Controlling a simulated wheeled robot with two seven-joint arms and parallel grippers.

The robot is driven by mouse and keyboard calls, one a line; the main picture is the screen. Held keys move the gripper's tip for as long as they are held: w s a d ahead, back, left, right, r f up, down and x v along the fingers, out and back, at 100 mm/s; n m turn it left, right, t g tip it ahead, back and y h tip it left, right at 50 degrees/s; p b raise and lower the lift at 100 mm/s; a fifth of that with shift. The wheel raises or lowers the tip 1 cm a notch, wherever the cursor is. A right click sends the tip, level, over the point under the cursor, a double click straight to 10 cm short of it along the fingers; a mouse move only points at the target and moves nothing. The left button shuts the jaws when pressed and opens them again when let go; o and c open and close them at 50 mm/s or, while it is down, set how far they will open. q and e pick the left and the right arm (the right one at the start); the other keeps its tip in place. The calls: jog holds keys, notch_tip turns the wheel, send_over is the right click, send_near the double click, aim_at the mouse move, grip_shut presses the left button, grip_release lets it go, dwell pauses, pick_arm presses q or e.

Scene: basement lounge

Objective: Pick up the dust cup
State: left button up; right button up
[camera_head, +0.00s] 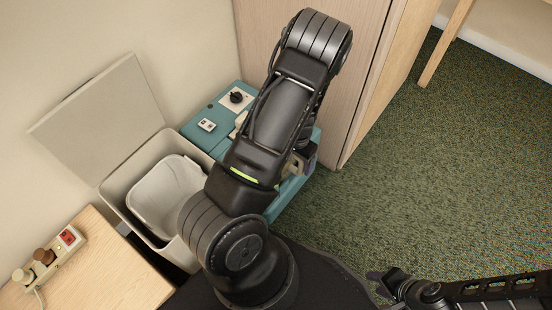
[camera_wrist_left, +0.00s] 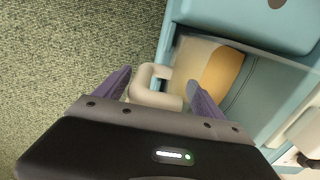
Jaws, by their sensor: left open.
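The dust cup (camera_wrist_left: 222,70) is a clear container with an orange-tan part inside, set in the teal machine (camera_wrist_left: 245,25) in the left wrist view. Its beige loop handle (camera_wrist_left: 148,88) sticks out to the left. My left gripper (camera_wrist_left: 160,88) is open, with its purple fingers on either side of the handle; contact cannot be told. In the head view my left arm covers most of the cup, and the left gripper (camera_head: 302,163) shows only in part by the machine (camera_head: 198,138). My right gripper (camera_head: 384,285) is at the bottom, its jaws unclear.
A bin (camera_head: 118,190) with its lid raised stands left of the machine. A wooden top (camera_head: 100,270) with a power strip (camera_head: 50,258) is at the lower left. A wooden cabinet (camera_head: 360,60) rises behind the machine. Green carpet (camera_head: 450,170) to the right is clear.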

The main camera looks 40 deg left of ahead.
pick_arm(q)
jog(key=shift+f, duration=0.35)
dwell(0.3)
jog(key=c, duration=1.3)
